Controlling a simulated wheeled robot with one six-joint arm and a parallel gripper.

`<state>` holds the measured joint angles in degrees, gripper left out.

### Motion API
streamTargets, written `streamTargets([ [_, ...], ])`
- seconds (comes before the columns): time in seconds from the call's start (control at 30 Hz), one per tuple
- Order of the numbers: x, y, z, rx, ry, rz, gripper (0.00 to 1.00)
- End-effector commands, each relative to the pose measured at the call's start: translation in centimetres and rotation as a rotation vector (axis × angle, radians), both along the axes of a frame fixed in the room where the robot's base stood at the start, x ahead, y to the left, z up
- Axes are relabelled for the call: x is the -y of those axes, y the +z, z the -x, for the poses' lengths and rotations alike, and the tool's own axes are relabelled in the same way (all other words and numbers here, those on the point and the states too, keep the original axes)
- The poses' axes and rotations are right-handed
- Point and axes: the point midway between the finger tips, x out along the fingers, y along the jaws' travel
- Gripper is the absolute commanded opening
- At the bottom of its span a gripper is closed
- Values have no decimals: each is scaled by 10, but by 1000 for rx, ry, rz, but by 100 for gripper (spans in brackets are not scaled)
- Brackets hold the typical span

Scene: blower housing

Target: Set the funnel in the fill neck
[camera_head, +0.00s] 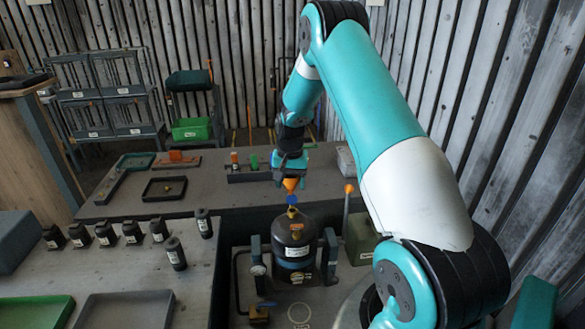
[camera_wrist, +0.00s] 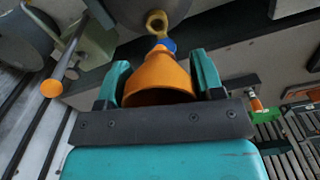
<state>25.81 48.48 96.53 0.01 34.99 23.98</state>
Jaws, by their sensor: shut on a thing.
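My gripper (camera_head: 290,174) is shut on an orange funnel (camera_wrist: 160,78) and holds it spout-down. The funnel also shows below the gripper in the head view (camera_head: 291,184). Its blue spout tip (camera_head: 292,199) is just above the brass fill neck (camera_head: 292,212) on top of the dark blower housing (camera_head: 294,243). In the wrist view the fill neck (camera_wrist: 157,20) is a yellow ring with a dark opening, and the blue tip (camera_wrist: 166,44) appears at its near edge. I cannot tell whether the tip touches the neck.
An orange-topped rod (camera_head: 348,190) stands right of the housing, near a green box (camera_head: 361,238). Grey uprights flank the housing. Several black bottles (camera_head: 131,232) stand on the left bench. The back bench holds a dark tray (camera_head: 165,188) and a small rack (camera_head: 247,174).

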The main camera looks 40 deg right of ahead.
Motion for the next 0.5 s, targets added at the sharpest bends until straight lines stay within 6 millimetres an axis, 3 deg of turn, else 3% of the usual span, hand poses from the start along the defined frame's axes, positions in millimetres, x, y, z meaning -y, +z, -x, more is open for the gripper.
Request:
streamTargets([
  [0.17,12,8,0,-1,-43,-1,48],
  [0.5,11,-9,-1,0,-40,0,48],
])
